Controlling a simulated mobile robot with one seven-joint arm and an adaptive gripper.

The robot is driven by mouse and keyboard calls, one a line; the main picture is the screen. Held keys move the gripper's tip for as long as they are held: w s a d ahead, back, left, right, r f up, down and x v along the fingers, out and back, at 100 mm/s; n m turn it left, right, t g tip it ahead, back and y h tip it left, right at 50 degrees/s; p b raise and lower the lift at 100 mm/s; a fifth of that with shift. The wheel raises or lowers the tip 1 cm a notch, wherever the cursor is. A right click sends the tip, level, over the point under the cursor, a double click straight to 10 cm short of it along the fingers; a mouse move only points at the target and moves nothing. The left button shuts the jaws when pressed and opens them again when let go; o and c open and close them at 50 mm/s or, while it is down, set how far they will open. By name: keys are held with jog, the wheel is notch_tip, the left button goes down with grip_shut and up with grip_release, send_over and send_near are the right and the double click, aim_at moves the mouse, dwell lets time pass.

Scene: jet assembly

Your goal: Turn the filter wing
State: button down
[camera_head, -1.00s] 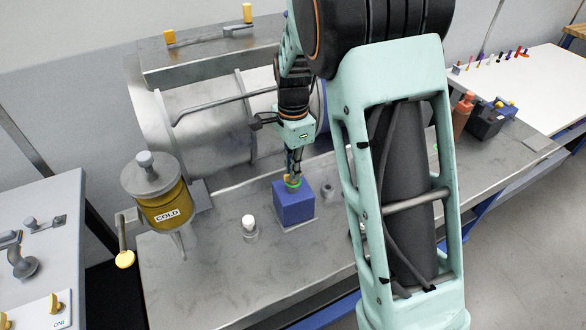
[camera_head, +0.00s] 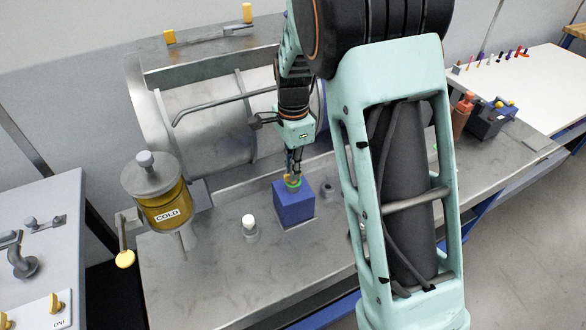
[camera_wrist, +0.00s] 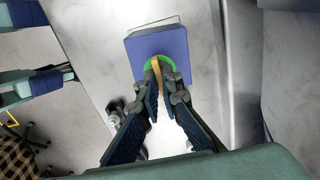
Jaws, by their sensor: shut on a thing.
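The blue box (camera_head: 293,205) stands on the grey metal workbench. On its top is a green ring (camera_head: 293,184) with a yellow wing in it, which I take to be the filter wing. In the wrist view the yellow wing (camera_wrist: 156,68) stands up from the green ring (camera_wrist: 160,62) on the blue box (camera_wrist: 158,45). My gripper (camera_wrist: 161,80) is shut on the wing, one finger on each side. In the head view my gripper (camera_head: 293,173) points down onto the box top, and its fingers hide part of the wing.
A yellow canister marked COLD (camera_head: 167,205) stands left of the box. A small white-topped peg (camera_head: 248,222) is nearer. A large metal cylinder (camera_head: 205,125) lies behind. Bare bench (camera_head: 215,275) lies in front.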

jog(key=shift+w+r, duration=0.2)
dwell(0.5)
jog(key=c, duration=2.2)
grip_release()
jog(key=shift+s, duration=0.1)
jog(key=shift+c, duration=0.2)
jog(key=shift+o, duration=0.6)
jog(key=shift+f, duration=0.1)
jog(key=shift+s, duration=0.1)
notch_tip(320, 180, up, 12)
